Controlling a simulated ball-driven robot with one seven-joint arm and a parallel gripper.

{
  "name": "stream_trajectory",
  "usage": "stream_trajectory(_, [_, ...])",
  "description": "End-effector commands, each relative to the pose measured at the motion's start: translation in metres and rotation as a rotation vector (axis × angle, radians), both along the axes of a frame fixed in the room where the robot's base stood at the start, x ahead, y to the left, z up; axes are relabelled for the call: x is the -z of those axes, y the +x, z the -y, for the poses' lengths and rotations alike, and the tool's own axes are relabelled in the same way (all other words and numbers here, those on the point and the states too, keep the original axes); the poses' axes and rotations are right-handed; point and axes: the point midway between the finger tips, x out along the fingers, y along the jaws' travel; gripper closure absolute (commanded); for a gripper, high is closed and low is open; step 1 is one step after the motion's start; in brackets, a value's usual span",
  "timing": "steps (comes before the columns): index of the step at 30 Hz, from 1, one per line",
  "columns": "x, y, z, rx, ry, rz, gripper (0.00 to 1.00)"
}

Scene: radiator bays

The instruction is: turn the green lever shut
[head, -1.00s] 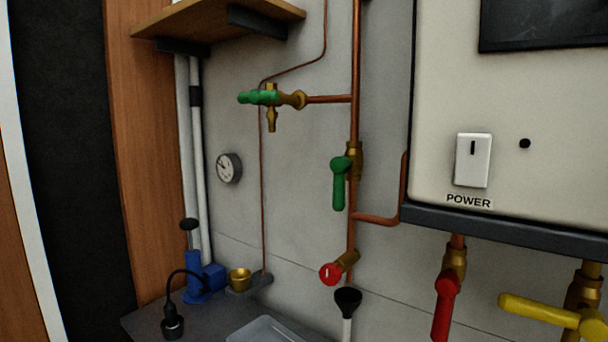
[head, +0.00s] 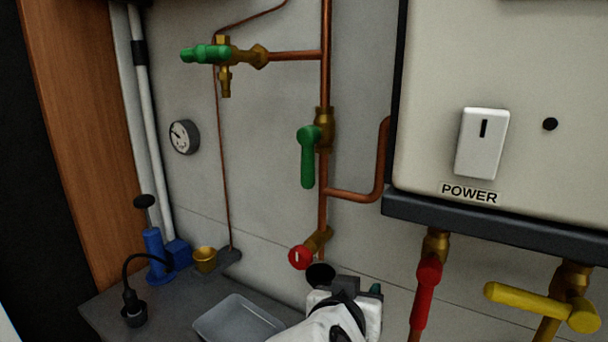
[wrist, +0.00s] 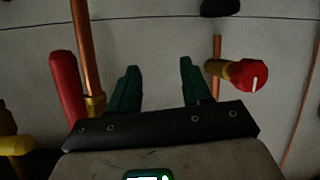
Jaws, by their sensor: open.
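One green lever (head: 307,160) hangs straight down from a brass valve on the vertical copper pipe, lying along that pipe. A second green lever (head: 205,53) sits level at the end of the horizontal branch pipe, higher and to the left. My gripper (head: 346,290) shows at the bottom middle of the head view, below both green levers and apart from them. In the wrist view, my gripper (wrist: 159,78) has its two green fingers spread with nothing between them, facing bare wall. Neither green lever shows clearly there.
A red knob (head: 301,257) is just left above my gripper. A red lever (head: 427,290) and yellow lever (head: 540,305) hang under the white boiler (head: 550,60) on the right.

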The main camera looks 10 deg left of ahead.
Motion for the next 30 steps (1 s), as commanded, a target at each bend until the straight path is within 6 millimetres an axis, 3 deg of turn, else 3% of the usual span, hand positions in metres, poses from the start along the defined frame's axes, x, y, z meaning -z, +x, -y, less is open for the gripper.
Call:
stream_trajectory(6, [-0.079,0.004,-0.050,-0.021,0.014,0.171,0.51])
stream_trajectory(13, [-0.167,-0.007,-0.102,-0.042,0.042,0.370,0.51])
stream_trajectory(16, [-0.183,-0.011,-0.112,-0.047,0.048,0.408,0.51])
stream_trajectory(20, [-0.188,-0.005,-0.113,-0.047,0.049,0.418,0.51])
stream_trajectory(30, [-0.189,0.052,-0.103,-0.044,0.047,0.414,0.51])
